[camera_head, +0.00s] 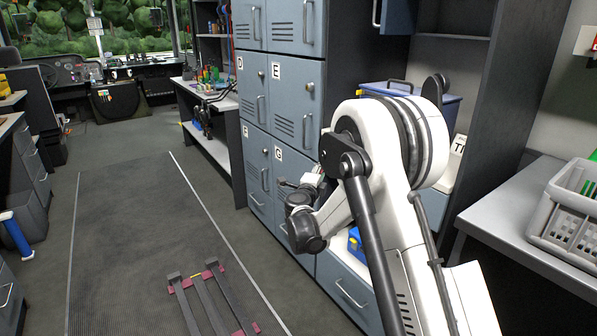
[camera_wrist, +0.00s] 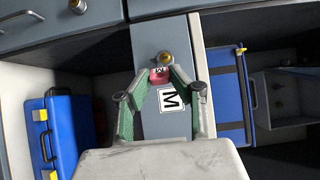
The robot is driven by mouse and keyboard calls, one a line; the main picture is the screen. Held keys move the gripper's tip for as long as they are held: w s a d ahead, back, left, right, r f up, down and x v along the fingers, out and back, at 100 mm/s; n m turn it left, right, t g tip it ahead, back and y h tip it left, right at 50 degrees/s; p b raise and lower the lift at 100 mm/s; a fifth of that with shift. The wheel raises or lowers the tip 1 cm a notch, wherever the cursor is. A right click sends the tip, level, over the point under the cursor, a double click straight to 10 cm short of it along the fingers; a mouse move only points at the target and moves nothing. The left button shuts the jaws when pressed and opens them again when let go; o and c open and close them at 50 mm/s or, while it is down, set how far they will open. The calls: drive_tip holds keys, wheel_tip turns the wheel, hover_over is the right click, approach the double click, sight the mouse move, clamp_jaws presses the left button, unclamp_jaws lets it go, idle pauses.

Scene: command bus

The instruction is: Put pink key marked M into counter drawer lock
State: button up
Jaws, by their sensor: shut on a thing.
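My gripper (camera_wrist: 160,82) is shut on the small pink key (camera_wrist: 160,76), which shows between the fingertips in the wrist view. The mark on the key is too small to read for certain. In the head view my arm hides the key and the lock.
Blue cases with yellow latches stand left (camera_wrist: 68,135) and right (camera_wrist: 228,100) of the drawer in the wrist view. Another brass lock (camera_wrist: 78,5) shows at top left. In the head view, grey-blue lockers (camera_head: 290,130) stand behind my arm, and a white basket (camera_head: 565,220) is at right.

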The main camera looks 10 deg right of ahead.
drive_tip(key=w+a+m+g+h, duration=0.3)
drive_tip(key=a+m+g+h, duration=0.3)
drive_tip(key=g+h, duration=0.1)
drive_tip(key=shift+w+r+m+h, duration=0.15)
drive_tip(key=shift+r+m+h, duration=0.15)
drive_tip(key=shift+m, duration=0.1)
drive_tip(key=shift+s+a+m+g+h, duration=0.3)
drive_tip(key=shift+s+a+m+g, duration=0.15)
drive_tip(key=shift+g, duration=0.25)
clamp_jaws()
drive_tip(key=x, duration=0.8)
drive_tip(key=shift+x, duration=1.35)
idle(2.2)
drive_tip(key=shift+w, duration=0.15)
